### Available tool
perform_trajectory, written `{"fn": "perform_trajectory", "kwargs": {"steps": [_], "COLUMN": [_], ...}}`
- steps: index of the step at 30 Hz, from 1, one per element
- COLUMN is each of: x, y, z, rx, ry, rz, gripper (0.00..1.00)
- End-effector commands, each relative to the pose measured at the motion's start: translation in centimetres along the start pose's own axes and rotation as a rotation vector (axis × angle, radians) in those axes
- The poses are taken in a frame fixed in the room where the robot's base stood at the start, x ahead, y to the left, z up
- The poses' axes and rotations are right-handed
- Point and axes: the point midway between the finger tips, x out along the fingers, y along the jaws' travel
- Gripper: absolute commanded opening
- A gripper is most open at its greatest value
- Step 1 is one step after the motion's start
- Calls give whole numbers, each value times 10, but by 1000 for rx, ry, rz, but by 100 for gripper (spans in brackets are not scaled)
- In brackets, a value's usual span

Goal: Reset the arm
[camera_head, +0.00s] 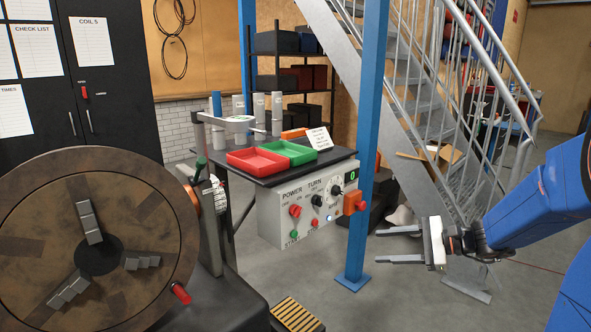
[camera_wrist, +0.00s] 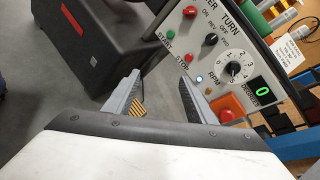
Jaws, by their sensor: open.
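My gripper (camera_head: 394,245) is at the right in the head view, at the end of my blue arm. Its two fingers are spread apart with nothing between them. In the wrist view my gripper (camera_wrist: 157,100) also shows open and empty.
The coil machine's round brown plate (camera_head: 150,200) fills the left. Red (camera_head: 257,161) and green (camera_head: 290,151) trays sit on the table above the box. A blue post (camera_head: 366,130) stands between box and gripper. Metal stairs (camera_head: 400,90) rise behind. The floor below my gripper is clear.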

Motion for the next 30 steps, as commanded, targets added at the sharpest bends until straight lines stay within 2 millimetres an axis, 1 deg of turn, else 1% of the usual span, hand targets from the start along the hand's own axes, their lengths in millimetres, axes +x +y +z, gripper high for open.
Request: {"fn": "perform_trajectory", "kwargs": {"steps": [1, 6, 11, 15, 21, 27, 30], "x": [3, 4, -4, -17, -44, -77, -95], "y": [15, 68, 113, 149, 190, 217, 226], "z": [15, 45, 65, 75, 83, 85, 85], "rx": [-56, -236, -415, -578, -819, -1068, -1193], "ry": [20, 93, 166, 232, 335, 445, 503], "rz": [51, 223, 372, 496, 658, 802, 868], "gripper": [50, 50, 50, 50, 50, 50, 50]}}
